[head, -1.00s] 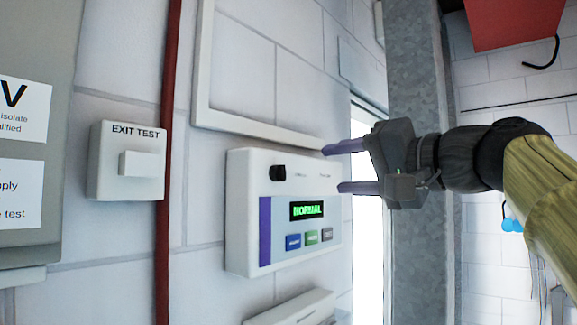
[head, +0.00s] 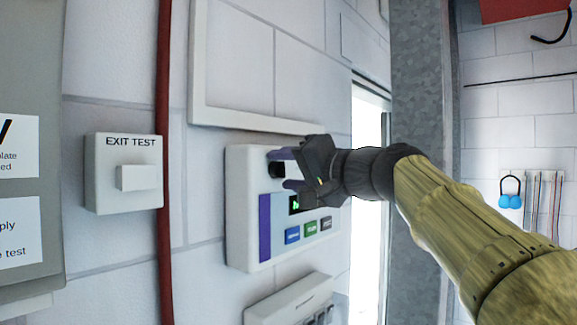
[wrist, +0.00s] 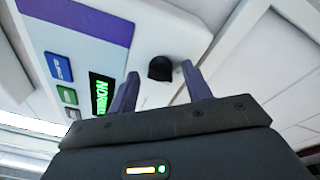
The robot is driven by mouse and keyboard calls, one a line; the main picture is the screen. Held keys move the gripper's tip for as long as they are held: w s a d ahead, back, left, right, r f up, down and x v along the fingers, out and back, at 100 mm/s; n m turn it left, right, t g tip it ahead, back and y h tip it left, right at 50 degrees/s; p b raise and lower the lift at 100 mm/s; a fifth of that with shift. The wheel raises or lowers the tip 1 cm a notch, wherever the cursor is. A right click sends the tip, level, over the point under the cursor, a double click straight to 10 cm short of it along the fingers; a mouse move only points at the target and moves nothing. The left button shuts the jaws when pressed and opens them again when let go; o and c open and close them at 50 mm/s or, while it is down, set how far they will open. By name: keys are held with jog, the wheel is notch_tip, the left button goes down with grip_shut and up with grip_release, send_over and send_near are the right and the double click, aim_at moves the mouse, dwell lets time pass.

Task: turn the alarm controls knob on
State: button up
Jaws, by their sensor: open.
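The alarm controls panel (head: 240,215) is a white wall box with a purple stripe, a green-lit display (head: 295,204) and several coloured buttons. Its black knob (head: 276,170) sits at the upper left of the panel face and also shows in the wrist view (wrist: 160,68). My gripper (head: 280,169) is open in front of the panel, with its two purple fingers pointing at the knob. In the wrist view the fingers (wrist: 158,84) stand apart, with the knob in the gap just beyond the tips. I cannot tell whether a finger touches it. The gripper partly hides the display.
An EXIT TEST box (head: 125,173) is on the wall to the left, beside a red vertical pipe (head: 164,120). A white frame (head: 200,75) is above the panel. Another white box (head: 290,300) is below it. A grey metal column (head: 425,110) stands to the right.

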jog(key=shift+c, duration=0.2)
jog(key=c, duration=0.9)
jog(key=shift+m, duration=0.4)
jog(key=m, duration=0.4)
jog(key=shift+r+g, duration=0.1)
jog(key=shift+g, duration=0.2)
jog(key=m, duration=0.4)
jog(key=shift+r+g, duration=0.1)
jog(key=shift+g, duration=0.3)
jog(key=m, duration=0.4)
jog(key=shift+w+g, duration=0.1)
jog(key=shift+g, duration=0.3)
jog(key=shift+d+r+m+g, duration=0.1)
jog(key=shift+m+g, duration=0.2)
jog(key=shift+m, duration=1.6)
